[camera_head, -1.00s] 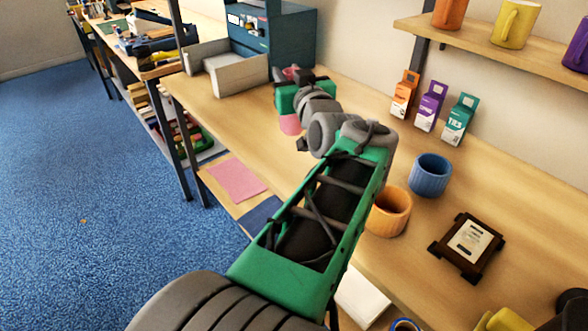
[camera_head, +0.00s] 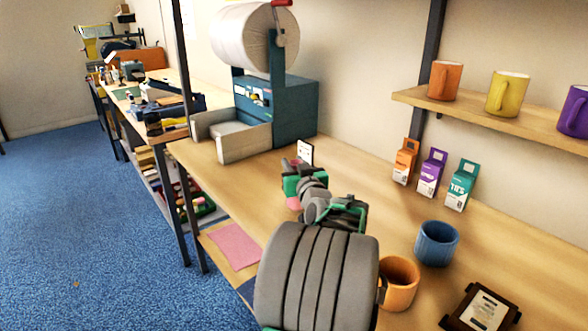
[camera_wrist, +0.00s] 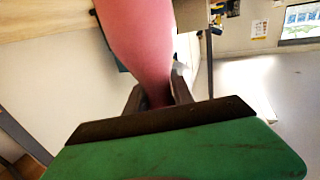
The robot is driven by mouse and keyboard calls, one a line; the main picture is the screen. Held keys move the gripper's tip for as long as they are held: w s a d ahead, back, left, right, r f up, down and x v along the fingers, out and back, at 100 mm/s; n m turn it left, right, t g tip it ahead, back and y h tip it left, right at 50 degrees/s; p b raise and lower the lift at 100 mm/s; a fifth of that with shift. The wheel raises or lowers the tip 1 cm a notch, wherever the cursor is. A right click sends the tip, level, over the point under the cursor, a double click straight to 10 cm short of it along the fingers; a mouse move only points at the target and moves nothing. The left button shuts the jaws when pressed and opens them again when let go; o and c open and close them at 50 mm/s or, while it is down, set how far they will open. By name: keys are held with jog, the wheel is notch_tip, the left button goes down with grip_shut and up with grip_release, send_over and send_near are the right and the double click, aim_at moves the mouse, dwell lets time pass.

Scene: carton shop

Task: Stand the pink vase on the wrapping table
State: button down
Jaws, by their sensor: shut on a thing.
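The pink vase (camera_wrist: 150,35) fills the upper middle of the wrist view. My gripper (camera_wrist: 158,96) is shut on its narrow part, with one finger on each side. In the head view, my gripper (camera_head: 291,184) is over the far part of the wooden table (camera_head: 345,165). Only small bits of the pink vase (camera_head: 293,203) show there, below and above the gripper, and my arm hides the rest. I cannot tell whether the vase touches the table. Which table is the wrapping table is not marked.
At the table's far end stand a grey tray (camera_head: 245,147) and a teal cabinet (camera_head: 297,110) under a white roll (camera_head: 240,38). A blue pot (camera_head: 436,243), orange pot (camera_head: 401,284) and several small boxes stand on the right.

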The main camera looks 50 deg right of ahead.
jog(key=shift+f, duration=0.8)
jog(key=c, duration=1.1)
grip_release()
